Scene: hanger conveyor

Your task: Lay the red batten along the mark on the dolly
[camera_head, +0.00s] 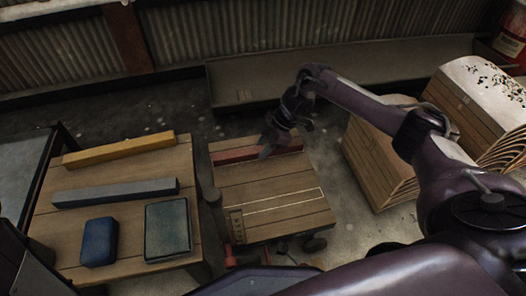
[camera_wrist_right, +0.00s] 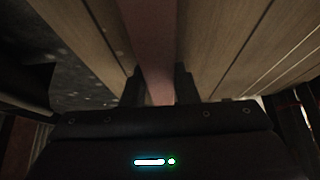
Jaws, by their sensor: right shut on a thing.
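The red batten (camera_head: 246,153) lies along the far edge of the wooden dolly (camera_head: 262,180), or very close above it. The mark, a thin white rectangular outline (camera_head: 283,200), is on the near half of the dolly and is empty. My right gripper (camera_head: 270,148) points down at the batten, right of the batten's middle. In the right wrist view the batten (camera_wrist_right: 150,45) runs between the two fingers (camera_wrist_right: 158,88), which are shut on it. Whether it is clear of the boards I cannot tell. My left gripper is not in view.
On the left, a wooden table (camera_head: 135,215) holds a yellow batten (camera_head: 120,149), a grey batten (camera_head: 115,192), a blue block (camera_head: 99,242) and a green block (camera_head: 168,229). Stacked curved wooden pieces (camera_head: 375,165) stand right of the dolly. A long grey trough (camera_head: 340,80) runs behind.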

